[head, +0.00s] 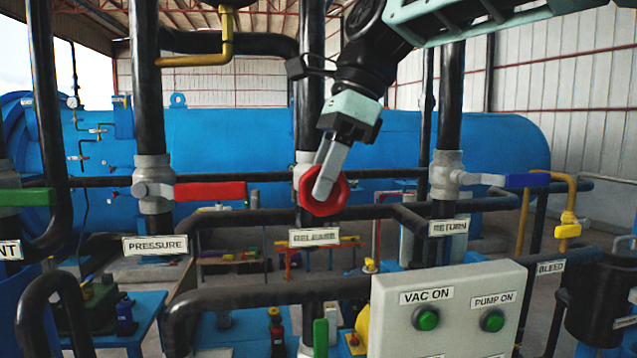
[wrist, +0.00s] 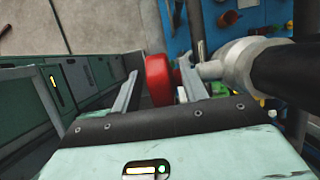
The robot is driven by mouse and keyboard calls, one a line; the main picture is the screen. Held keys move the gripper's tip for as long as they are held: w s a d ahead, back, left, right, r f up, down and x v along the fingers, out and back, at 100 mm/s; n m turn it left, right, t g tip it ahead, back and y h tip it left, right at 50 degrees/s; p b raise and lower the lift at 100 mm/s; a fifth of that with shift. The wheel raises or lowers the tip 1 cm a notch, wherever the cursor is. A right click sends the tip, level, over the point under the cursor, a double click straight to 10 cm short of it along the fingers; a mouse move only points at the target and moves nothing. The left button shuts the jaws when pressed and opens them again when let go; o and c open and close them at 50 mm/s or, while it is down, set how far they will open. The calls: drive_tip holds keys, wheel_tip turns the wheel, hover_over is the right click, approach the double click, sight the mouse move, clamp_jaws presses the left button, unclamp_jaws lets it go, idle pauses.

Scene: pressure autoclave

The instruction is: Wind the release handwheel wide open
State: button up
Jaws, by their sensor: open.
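The red release handwheel (head: 341,194) sits on a vertical black pipe, just above the RELEASE label (head: 314,237). My gripper (head: 323,180) reaches down to it from the upper right, and its pale fingers cover part of the wheel in the head view. In the wrist view the red wheel (wrist: 158,80) lies between my two spread fingers, nearer the left part of the gap's middle. The gripper is open. I cannot tell whether either finger touches the rim. The wheel's hub and stem are partly hidden.
A red lever (head: 210,191) marked PRESSURE is to the left, and a blue lever (head: 527,181) near RETURN to the right. A grey button box (head: 450,290) stands at the front right. A pale valve body and black pipe (wrist: 285,80) lie close right in the wrist view.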

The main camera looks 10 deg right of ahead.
drive_tip(key=shift+a+f, duration=0.3)
drive_tip(key=shift+f, duration=0.35)
clamp_jaws()
